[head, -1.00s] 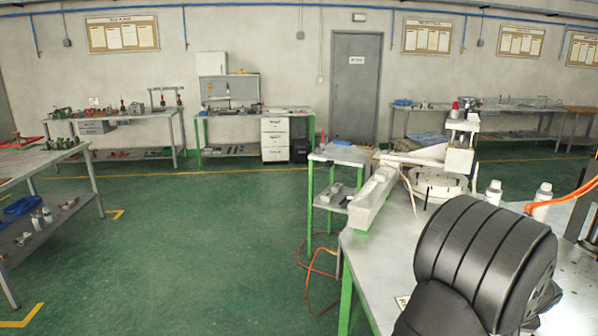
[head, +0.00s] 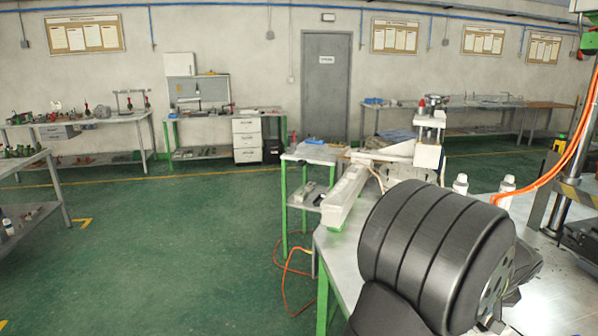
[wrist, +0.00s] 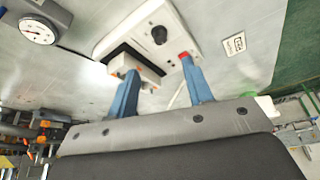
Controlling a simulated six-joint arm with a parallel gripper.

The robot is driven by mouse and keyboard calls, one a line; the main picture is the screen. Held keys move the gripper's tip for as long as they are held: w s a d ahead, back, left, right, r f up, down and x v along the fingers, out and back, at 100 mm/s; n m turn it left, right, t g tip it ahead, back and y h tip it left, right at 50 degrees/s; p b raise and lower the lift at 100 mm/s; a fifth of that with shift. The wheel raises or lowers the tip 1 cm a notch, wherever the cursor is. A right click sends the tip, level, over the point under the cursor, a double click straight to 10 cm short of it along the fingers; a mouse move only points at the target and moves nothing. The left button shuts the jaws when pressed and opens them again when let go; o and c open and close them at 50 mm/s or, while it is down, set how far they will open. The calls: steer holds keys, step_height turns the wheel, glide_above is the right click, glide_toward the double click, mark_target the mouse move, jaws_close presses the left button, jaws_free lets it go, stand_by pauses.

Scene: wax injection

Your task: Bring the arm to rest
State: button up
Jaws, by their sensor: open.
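My gripper (wrist: 157,86) shows in the wrist view as two blue fingers standing apart, with nothing between them. Beyond the fingertips is a white control box (wrist: 150,28) with a black knob, on the grey metal table (wrist: 75,68). I cannot tell how far the fingers are from the box. In the head view my dark, ribbed arm fills the lower right above the metal table (head: 340,255), and the gripper itself is not visible there.
A white machine frame (head: 350,190) and two white bottles (head: 460,184) stand on the table, close to my arm. A press column (head: 562,185) with orange hoses (head: 560,165) is at right. A round gauge (wrist: 38,30) shows in the wrist view. Open green floor (head: 170,250) lies left.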

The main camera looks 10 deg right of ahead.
steer(key=x, duration=1)
steer(key=shift+w+f, duration=0.2)
steer(key=shift+f, duration=0.05)
steer(key=shift+w, duration=0.1)
steer(key=shift+m, duration=0.5)
steer(key=shift+a+m+g+h, duration=0.1)
steer(key=shift+m+g+h, duration=0.3)
steer(key=shift+m, duration=0.85)
steer(key=shift+m+g+h, duration=0.2)
steer(key=shift+m+h, duration=0.3)
steer(key=shift+m, duration=0.75)
steer(key=shift+w+m+g+h, duration=0.1)
steer(key=shift+m+g+h, duration=0.3)
steer(key=shift+m, duration=1.05)
steer(key=shift+w+m+g+h, duration=0.15)
steer(key=shift+m+g, duration=0.45)
steer(key=shift+m, duration=0.85)
steer(key=shift+a+r, duration=0.1)
steer(key=shift+r, duration=0.1)
steer(key=shift+v, duration=1.85)
steer(key=shift+o, duration=0.4)
steer(key=shift+s, duration=0.1)
